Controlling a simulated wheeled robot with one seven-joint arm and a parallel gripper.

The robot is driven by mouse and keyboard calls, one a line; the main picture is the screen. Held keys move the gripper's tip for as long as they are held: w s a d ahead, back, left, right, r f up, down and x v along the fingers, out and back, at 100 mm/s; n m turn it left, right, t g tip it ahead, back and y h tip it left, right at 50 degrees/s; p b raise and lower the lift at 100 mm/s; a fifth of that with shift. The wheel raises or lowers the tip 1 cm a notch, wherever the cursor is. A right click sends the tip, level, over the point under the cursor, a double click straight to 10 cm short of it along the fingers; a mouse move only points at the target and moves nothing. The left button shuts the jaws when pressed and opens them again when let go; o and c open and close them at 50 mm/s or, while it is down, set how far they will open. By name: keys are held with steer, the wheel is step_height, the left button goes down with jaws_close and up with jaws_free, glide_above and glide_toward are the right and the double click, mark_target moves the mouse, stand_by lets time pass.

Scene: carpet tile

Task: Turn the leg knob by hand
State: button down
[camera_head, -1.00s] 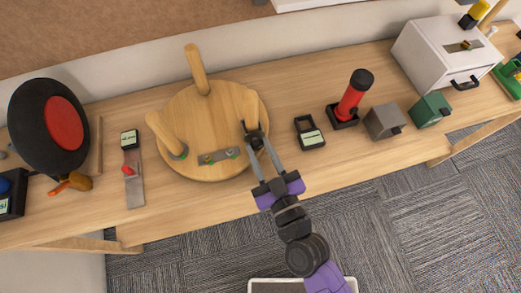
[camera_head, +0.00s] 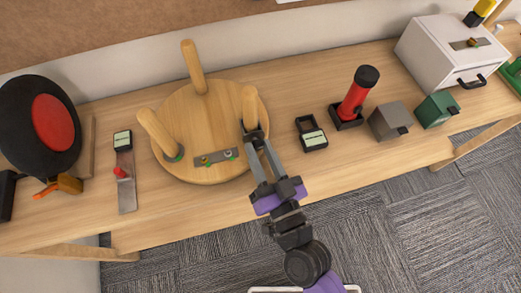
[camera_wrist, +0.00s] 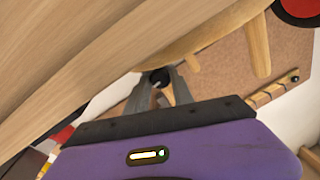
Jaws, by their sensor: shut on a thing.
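A round wooden stool top (camera_head: 195,105) lies upside down on the bench with three wooden legs standing up from it. My gripper (camera_head: 250,131) reaches over its right edge to the base of the right leg (camera_head: 250,104). The fingers are shut on a small dark knob at that base, which the fingers mostly hide in the head view. In the wrist view the dark round knob (camera_wrist: 158,77) sits between the fingertips. A grey plate (camera_head: 214,158) with small fittings lies on the stool top near its front.
Left stand a grey lever fixture (camera_head: 125,185) and a black pan-like disc with a red centre (camera_head: 52,122). Right stand a small black-framed device (camera_head: 312,136), a red cylinder (camera_head: 355,95), grey (camera_head: 388,122) and green boxes (camera_head: 436,109), and a white cabinet (camera_head: 440,50).

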steer(key=c, duration=1.4)
jaws_free()
steer(key=shift+s, duration=0.1)
steer(key=b+v, duration=0.1)
steer(key=v, duration=0.5)
steer(key=shift+s+d+f+b, duration=0.1)
steer(key=shift+f+b, duration=0.05)
steer(key=shift+b, duration=0.25)
steer(key=shift+s+d, duration=0.3)
steer(key=shift+s, duration=0.35)
steer(key=shift+o, duration=0.5)
